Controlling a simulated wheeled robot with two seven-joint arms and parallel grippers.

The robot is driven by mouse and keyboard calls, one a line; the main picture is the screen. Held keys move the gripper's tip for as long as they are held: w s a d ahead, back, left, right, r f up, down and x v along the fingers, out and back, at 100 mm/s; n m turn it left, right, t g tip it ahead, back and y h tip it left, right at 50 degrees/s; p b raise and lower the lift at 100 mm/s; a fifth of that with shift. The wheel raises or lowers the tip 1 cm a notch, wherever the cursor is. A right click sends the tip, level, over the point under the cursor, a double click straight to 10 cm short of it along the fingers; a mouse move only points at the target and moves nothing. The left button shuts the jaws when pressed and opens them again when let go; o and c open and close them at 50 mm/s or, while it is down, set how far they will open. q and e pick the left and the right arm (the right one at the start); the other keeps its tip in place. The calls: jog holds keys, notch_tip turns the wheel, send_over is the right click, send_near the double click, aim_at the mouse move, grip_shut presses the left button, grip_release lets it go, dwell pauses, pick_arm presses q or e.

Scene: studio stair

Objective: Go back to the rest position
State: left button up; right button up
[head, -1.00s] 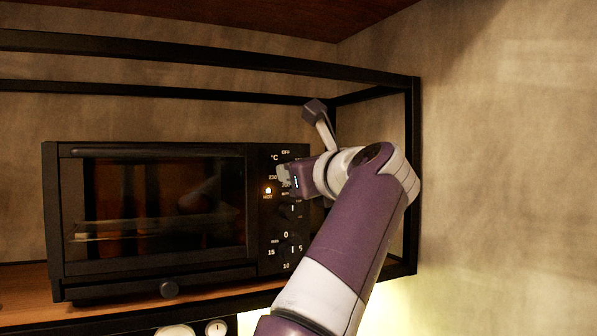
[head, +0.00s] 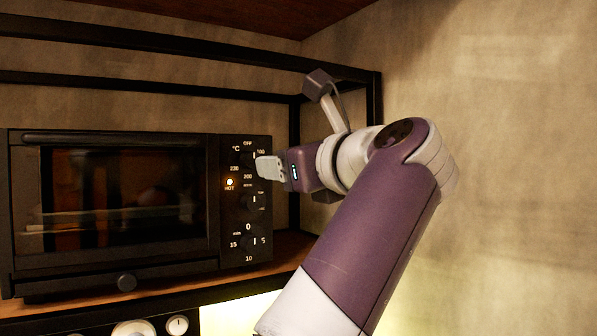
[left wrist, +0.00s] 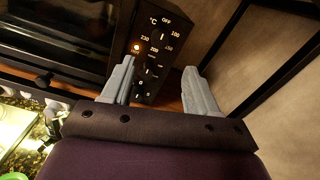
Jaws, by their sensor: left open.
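A black toaster oven (head: 112,260) stands on the left in the head view, its glass door shut. Its control panel (head: 233,215) carries several knobs and a lit orange HOT lamp (head: 230,183). The panel also shows in the left wrist view (left wrist: 146,25). My left gripper (head: 264,168) is in front of the panel's upper right, near the temperature knob, which its fingers partly hide. In the left wrist view my left gripper (left wrist: 159,68) has its fingers wide apart with nothing between them; the panel lies beyond. My right gripper is not in view.
The oven sits on a wooden shelf (head: 290,246) inside a black metal frame (head: 375,100). A bare wall (head: 510,150) is on the right, with free room beside it. White round knobs (head: 177,324) show below the shelf.

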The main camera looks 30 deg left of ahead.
pick_arm(q)
jog(key=shift+v, duration=1.5)
